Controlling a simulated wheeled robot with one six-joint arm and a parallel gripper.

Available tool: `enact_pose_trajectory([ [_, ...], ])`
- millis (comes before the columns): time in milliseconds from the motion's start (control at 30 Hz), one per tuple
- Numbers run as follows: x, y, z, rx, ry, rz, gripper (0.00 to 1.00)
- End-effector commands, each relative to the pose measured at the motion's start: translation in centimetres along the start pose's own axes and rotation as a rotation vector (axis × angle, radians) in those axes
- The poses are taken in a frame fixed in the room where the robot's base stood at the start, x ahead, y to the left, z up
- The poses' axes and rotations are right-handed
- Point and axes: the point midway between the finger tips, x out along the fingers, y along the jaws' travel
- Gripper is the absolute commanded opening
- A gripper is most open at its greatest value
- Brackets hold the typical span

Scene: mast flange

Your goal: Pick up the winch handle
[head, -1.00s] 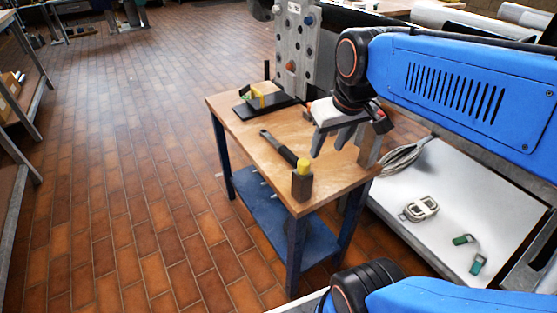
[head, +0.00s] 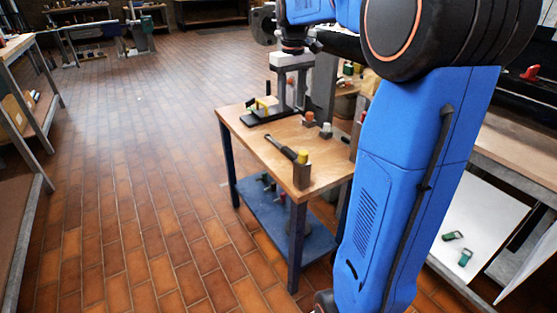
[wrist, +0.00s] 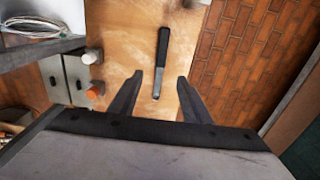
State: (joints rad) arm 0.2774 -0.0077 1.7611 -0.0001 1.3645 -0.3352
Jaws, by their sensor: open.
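The winch handle (head: 280,146) lies on the wooden tabletop, with a dark grip and a thin shaft. In the wrist view the handle (wrist: 162,52) has its black grip toward the top and its grey metal end (wrist: 156,90) between my fingertips in the picture. My gripper (head: 289,98) is open and empty, pointing down above the back of the table. In the wrist view my gripper (wrist: 159,78) has its two dark fingers on either side of the shaft's end. The fingers look above the table, but the exact height gap is unclear.
A block with a yellow top (head: 303,167) stands at the handle's near end. An orange-topped block (head: 309,118) and a white-topped block (head: 326,131) stand to the right. A black tray (head: 250,118) lies at the table's far left. Tiled floor (head: 130,210) is open left.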

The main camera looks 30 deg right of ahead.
Motion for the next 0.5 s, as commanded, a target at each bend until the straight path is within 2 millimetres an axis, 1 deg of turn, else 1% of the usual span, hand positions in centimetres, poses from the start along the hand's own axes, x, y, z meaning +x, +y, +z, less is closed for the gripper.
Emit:
enact_pose_trajectory([
  [33, 0.2, 0.7, -0.7, 0.001, -0.009, -0.003, 0.44],
  [100, 0.2, 1.2, -1.3, -0.001, -0.015, -0.005, 0.44],
  [267, 0.8, 1.7, -1.7, -0.004, -0.024, -0.008, 0.44],
  [367, 2.0, 1.6, -1.6, -0.004, -0.025, -0.009, 0.44],
  [500, 4.5, 1.6, -1.5, -0.004, -0.025, -0.009, 0.44],
])
